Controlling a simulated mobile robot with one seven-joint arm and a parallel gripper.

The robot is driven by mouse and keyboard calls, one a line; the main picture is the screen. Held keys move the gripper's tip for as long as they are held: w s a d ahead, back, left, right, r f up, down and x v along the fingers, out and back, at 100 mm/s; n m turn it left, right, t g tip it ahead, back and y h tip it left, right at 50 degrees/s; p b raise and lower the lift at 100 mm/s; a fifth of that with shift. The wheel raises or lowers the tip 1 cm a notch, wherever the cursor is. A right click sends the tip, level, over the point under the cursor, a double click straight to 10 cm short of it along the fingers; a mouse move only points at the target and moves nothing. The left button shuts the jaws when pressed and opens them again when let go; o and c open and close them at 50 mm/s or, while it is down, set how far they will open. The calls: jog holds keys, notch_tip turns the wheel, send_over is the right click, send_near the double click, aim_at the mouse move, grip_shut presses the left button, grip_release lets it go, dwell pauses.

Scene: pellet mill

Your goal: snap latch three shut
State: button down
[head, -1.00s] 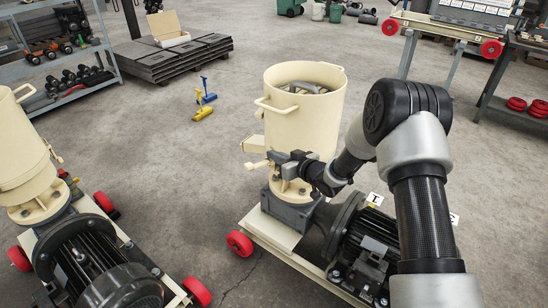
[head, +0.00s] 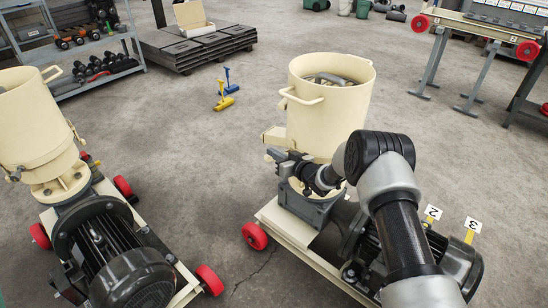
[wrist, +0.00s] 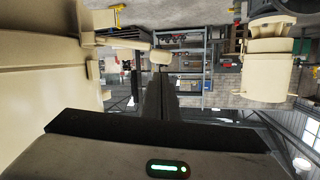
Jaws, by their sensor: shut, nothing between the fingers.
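The cream pellet mill (head: 328,105) stands upright on a wheeled frame. A "3" tag (head: 473,226) and a "2" tag (head: 432,212) show beyond its motor. I cannot make out latch three itself for certain in either view. My gripper (head: 270,155) is at the near left side of the mill, below its cream chute (head: 272,137). In the wrist view the dark fingers (wrist: 160,80) are together and empty. A cream bar with a rounded end (wrist: 161,57) lies just past the fingertips there; I cannot tell whether they touch. The mill's cream wall (wrist: 50,75) fills the left.
A second cream mill (head: 40,125) stands on red wheels at the left. Dark stacked plates (head: 195,45) and a shelf (head: 85,60) are at the back left. Open floor lies between the mills.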

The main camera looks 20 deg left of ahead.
jog(key=shift+s+f, duration=0.1)
jog(key=shift+f, duration=0.4)
jog(key=shift+f, duration=0.15)
